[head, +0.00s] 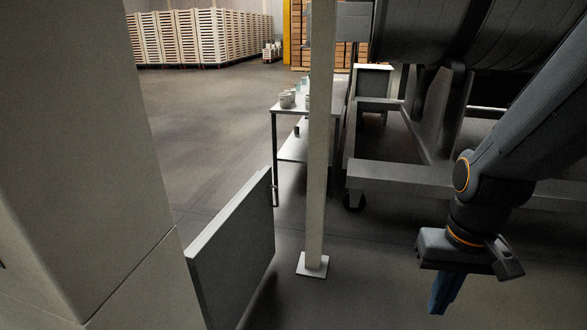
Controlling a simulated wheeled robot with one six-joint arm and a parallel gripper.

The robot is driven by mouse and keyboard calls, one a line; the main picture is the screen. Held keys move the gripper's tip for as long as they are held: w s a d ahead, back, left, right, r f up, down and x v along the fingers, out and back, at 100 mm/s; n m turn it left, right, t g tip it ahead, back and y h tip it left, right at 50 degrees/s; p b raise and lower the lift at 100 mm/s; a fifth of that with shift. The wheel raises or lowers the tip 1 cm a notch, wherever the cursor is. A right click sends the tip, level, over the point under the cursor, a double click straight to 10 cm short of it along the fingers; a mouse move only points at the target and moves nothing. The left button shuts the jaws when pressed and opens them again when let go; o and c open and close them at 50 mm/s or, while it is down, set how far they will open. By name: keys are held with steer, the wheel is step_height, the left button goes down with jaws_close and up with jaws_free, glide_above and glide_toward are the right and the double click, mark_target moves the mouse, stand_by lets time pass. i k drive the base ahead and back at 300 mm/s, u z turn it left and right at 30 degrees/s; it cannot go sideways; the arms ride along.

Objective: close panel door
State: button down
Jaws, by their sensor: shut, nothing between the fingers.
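The panel door (235,252) is a flat grey-green slab at lower left. It stands open, swung out from the large pale cabinet (85,150) on the left. A pale post stands between the gripper and the door. The cabinet's opening behind the door is not in view.
The upright post (318,140) has a square foot plate (313,265) on the floor. Behind it is a metal table (290,150) with small containers (288,99). A wheeled drum frame (410,178) fills the right. Open floor (200,115) lies behind the door; crates (200,38) stand far back.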

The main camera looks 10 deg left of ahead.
mark_target(227, 262)
steer(key=u, duration=0.4)
steer(key=i, duration=1.7)
steer(key=u, duration=0.7)
